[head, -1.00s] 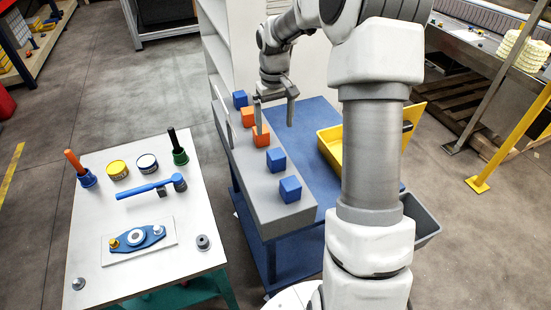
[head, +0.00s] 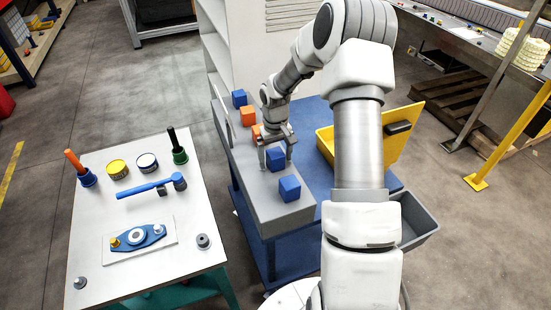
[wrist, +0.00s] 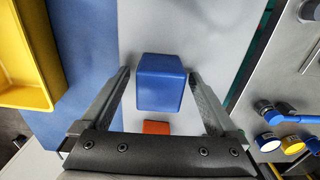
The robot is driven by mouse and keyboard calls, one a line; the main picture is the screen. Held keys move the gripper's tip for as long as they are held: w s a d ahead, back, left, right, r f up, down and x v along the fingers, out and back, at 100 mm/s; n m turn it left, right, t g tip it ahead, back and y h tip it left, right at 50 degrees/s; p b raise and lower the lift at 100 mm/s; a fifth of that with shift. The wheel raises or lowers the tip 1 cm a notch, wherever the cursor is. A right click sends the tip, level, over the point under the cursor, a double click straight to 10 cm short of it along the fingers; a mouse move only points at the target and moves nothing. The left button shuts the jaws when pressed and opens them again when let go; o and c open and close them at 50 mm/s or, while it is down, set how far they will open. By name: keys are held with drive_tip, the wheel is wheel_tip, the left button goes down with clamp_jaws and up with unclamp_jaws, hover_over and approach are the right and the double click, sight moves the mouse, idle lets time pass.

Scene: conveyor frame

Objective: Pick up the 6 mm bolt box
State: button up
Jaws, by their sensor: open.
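Several small boxes stand in a row on a grey raised ledge (head: 285,214). They are a far blue box (head: 239,98), an orange box (head: 248,117), a second orange box (head: 257,132), a blue box (head: 276,158) and a near blue box (head: 289,188). No size label is readable, so I cannot tell which is the 6 mm one. My gripper (head: 276,163) is open, its fingers on either side of the second-nearest blue box. In the wrist view that blue box (wrist: 160,82) sits between the fingers with gaps; an orange box (wrist: 156,127) shows behind it.
A yellow bin (head: 326,150) stands on the blue table (head: 320,120) right of the ledge; it also shows in the wrist view (wrist: 25,95). A grey bin (head: 420,235) hangs at the table's right side. A white worktable (head: 85,210) with tools stands left.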

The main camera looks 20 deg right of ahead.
drive_tip(key=shift+c, duration=0.3)
drive_tip(key=c, duration=1.4)
clamp_jaws()
